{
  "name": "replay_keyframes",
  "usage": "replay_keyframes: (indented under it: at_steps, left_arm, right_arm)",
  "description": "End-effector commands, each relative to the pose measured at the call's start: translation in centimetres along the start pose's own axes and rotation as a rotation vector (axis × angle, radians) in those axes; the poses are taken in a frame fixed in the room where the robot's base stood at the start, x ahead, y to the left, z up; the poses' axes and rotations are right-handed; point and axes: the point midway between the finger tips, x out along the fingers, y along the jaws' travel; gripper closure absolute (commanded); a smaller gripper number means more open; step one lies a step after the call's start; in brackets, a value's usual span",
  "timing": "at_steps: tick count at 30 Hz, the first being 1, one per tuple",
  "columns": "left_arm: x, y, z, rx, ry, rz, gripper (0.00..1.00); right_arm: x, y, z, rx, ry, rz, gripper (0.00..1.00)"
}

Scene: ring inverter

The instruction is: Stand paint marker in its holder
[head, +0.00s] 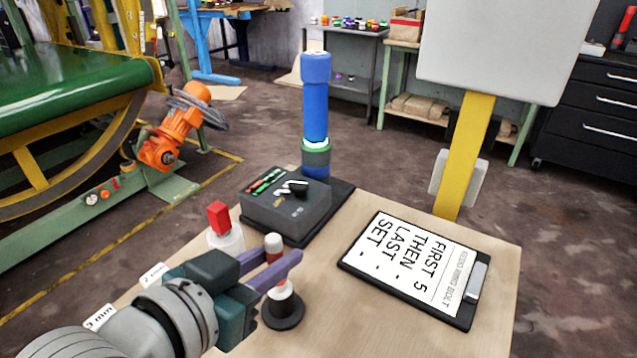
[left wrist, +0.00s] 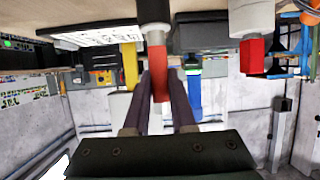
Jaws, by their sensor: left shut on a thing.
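The paint marker (head: 274,256), with a red section and a pale top, is upright between the purple fingers of my left gripper (head: 272,270), which is shut on it. In the left wrist view, which looks upside down, the red part of the marker (left wrist: 159,80) lies between the fingertips (left wrist: 160,88). A round black base with a white upper part, which looks like the holder (head: 283,312), is directly below the fingers. The fingers hide part of the marker, and I cannot tell whether its lower end is seated. My right gripper is not in view.
A white bottle with a red cap (head: 219,217) stands close behind my left gripper. A dark grey box (head: 287,212) and a blue cylinder (head: 316,100) stand farther back. A clipboard (head: 417,266) lies right. The wooden table (head: 400,325) is clear at front right.

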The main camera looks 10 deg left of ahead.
Motion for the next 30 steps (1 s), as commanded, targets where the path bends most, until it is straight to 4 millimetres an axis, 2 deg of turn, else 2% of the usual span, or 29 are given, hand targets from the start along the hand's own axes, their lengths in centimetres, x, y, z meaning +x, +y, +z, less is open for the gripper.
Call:
replay_keyframes:
  at_steps: [1, 2, 10, 20, 23, 30]
  left_arm:
    - [0.0, 0.0, 0.1, 0.001, -0.001, 0.000, 1.00]
    - [0.0, 0.0, 0.1, 0.001, -0.001, 0.000, 0.73]
    - [0.0, 0.0, 0.1, 0.000, -0.002, 0.000, 0.43]
    - [-0.4, 0.0, 0.1, 0.000, -0.002, 0.000, 0.42]
    - [-1.7, 0.0, 0.0, 0.001, -0.003, 0.000, 0.42]
    - [-6.5, 0.0, 0.1, 0.000, -0.006, 0.001, 0.42]
  right_arm:
    - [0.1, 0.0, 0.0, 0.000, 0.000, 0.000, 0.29]
    - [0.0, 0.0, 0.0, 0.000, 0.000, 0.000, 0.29]
    - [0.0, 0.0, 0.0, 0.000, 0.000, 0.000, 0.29]
    - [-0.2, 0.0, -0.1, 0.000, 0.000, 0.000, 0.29]
    - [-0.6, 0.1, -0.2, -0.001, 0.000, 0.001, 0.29]
    - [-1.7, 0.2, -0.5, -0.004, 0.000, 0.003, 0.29]
